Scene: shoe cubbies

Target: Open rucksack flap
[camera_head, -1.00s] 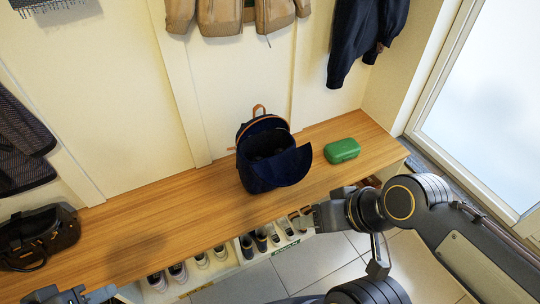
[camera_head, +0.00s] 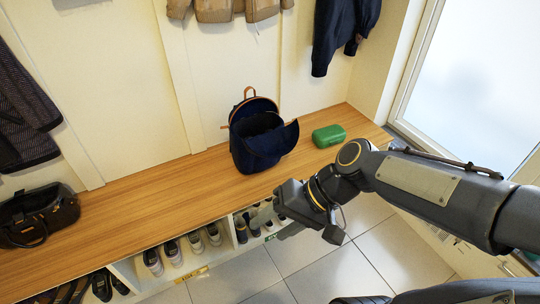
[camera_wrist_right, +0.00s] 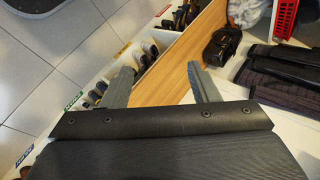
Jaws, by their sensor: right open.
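The dark blue rucksack (camera_head: 243,150) stands upright on the wooden bench, with a tan loop handle on top. Its flap (camera_head: 277,143) hangs forward and down to the right, and the dark inside shows above it. My right gripper (camera_head: 283,222) is in front of the bench edge, below and to the right of the rucksack and apart from it. In the right wrist view its two fingers (camera_wrist_right: 163,85) are spread with nothing between them. The rucksack is not seen in that view. My left gripper is out of view.
A green case (camera_head: 329,136) lies on the bench right of the rucksack. A black handbag (camera_head: 38,215) sits at the bench's left end. Shoes (camera_head: 172,252) fill the cubbies below. Jackets hang above. The bench (camera_head: 150,195) between handbag and rucksack is clear.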

